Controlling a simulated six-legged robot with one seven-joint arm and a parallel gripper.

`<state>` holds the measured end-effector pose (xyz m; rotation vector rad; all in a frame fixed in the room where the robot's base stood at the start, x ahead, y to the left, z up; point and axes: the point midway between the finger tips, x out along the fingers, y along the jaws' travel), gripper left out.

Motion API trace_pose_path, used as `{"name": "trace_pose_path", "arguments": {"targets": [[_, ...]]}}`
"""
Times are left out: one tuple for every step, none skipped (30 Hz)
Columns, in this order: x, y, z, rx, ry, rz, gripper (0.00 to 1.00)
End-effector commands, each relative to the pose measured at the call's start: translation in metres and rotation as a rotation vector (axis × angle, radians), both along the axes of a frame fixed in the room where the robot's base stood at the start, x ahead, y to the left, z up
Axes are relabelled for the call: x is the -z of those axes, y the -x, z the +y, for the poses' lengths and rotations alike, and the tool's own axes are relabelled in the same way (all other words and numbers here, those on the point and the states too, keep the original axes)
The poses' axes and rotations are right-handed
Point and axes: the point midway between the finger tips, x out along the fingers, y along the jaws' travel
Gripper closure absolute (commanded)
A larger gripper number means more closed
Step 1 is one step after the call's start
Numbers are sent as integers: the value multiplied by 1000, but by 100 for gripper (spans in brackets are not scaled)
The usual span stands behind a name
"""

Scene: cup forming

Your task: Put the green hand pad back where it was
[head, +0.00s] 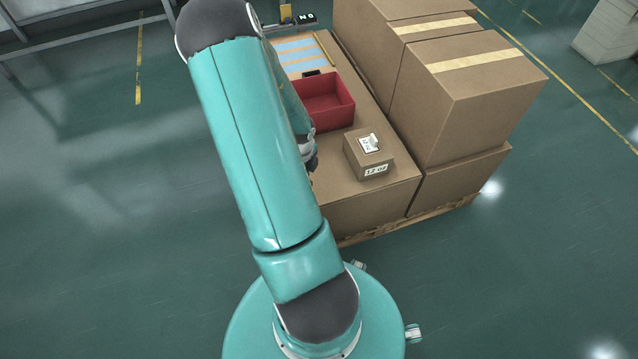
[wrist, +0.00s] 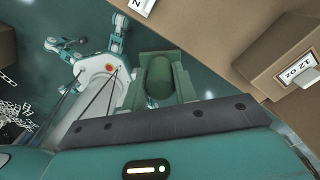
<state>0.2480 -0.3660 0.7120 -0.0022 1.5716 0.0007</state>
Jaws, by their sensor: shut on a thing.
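The green hand pad (wrist: 158,76) shows as a dark green rounded piece in the wrist view. My gripper (wrist: 160,92) is shut on it, with a pale green finger on either side. The pad appears held out over the floor beside the boxes in the wrist view. In the head view my own arm hides most of the gripper, and the pad cannot be made out there.
A small cardboard box (head: 368,157) labelled 12 OZ stands at the near end of the carton top (head: 330,185). A red bin (head: 325,103) stands behind it. Large cartons (head: 450,100) rise on the right. Open floor (head: 110,200) lies to the left.

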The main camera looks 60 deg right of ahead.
Motion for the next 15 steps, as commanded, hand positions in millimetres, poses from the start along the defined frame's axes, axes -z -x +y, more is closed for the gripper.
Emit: {"name": "trace_pose_path", "arguments": {"targets": [[2,26,-8,156,-1,2,98],[3,37,-11,239,-1,2,98],[4,51,-14,337,-1,2,98],[4,60,-16,403,-1,1,98],[5,68,-17,459,-2,2,98],[5,77,-19,522,-2,0,98],[6,82,-20,559,-1,0,98],[6,85,-20,587,-1,0,98],[7,88,-22,616,0,0,98],[8,89,-23,629,0,0,98],[9,88,-25,635,1,0,98],[11,84,-29,639,1,0,98],[14,81,-33,637,2,0,98],[17,77,-37,635,1,1,98],[20,71,-43,634,1,0,98]]}}
